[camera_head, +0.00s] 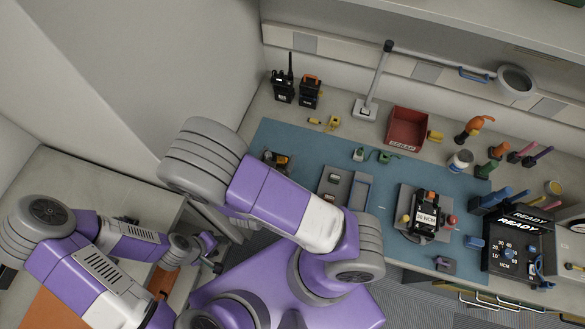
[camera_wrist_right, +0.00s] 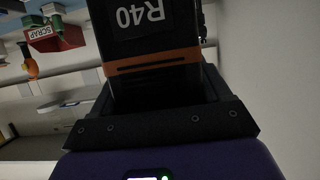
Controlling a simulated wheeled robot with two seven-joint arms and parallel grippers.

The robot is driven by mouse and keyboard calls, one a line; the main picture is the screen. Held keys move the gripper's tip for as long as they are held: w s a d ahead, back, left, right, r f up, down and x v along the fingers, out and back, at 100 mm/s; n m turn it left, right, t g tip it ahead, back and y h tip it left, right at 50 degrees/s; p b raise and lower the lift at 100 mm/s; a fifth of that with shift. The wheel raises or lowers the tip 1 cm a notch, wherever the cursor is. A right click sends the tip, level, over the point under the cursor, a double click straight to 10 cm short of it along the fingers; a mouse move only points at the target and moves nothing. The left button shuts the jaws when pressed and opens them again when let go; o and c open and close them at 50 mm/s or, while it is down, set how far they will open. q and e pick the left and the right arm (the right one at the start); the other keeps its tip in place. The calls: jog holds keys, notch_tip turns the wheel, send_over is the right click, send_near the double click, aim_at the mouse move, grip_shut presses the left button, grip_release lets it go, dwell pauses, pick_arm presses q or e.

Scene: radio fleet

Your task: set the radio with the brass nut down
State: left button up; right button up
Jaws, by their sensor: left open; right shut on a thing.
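In the right wrist view, my right gripper (camera_wrist_right: 158,105) is shut on a black radio (camera_wrist_right: 150,55) with an orange band and a label reading R40, upside down in the picture. No brass nut can be made out on the part that shows. In the head view my right arm covers its own gripper. A small black and yellow-orange thing (camera_head: 275,159) shows beside that arm over the blue mat (camera_head: 290,135); I cannot tell whether it is the held radio. My left gripper (camera_head: 209,244) is open at the lower left, away from the mat.
Two radios (camera_head: 283,86) (camera_head: 310,92) stand at the back left. A red scrap bin (camera_head: 407,130) stands behind the mat. Tools crowd the right side.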

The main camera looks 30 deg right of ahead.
notch_tip(320, 180, down, 9)
jog(key=shift+r+b, duration=0.1)
jog(key=shift+b, duration=0.75)
jog(key=o, duration=0.8)
jog(key=shift+f, duration=0.2)
jog(key=o, duration=0.4)
jog(key=shift+o, duration=0.2)
jog(key=shift+r, duration=0.15)
